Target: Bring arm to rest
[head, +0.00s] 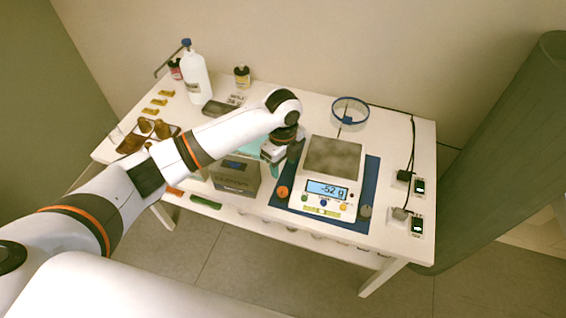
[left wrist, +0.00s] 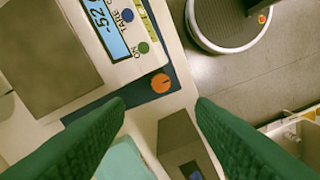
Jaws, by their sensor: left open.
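My left arm reaches in from the left across the table (head: 398,151). Its gripper (head: 278,158) points down above the gap between the grey box and the scale. In the left wrist view, the two green fingers of the gripper (left wrist: 160,106) stand wide apart with nothing between them. The grey box (head: 235,178) lies below the fingers; it also shows in the left wrist view (left wrist: 178,136). The right gripper does not show in either view.
A white scale (head: 312,207) reading about -52 g stands on a blue mat (head: 371,177). At the back are a white wash bottle (head: 196,80) and a clear round dish (head: 350,111). Brown bottles lie in a tray (head: 131,145) at the left. Adapters sit at the right edge.

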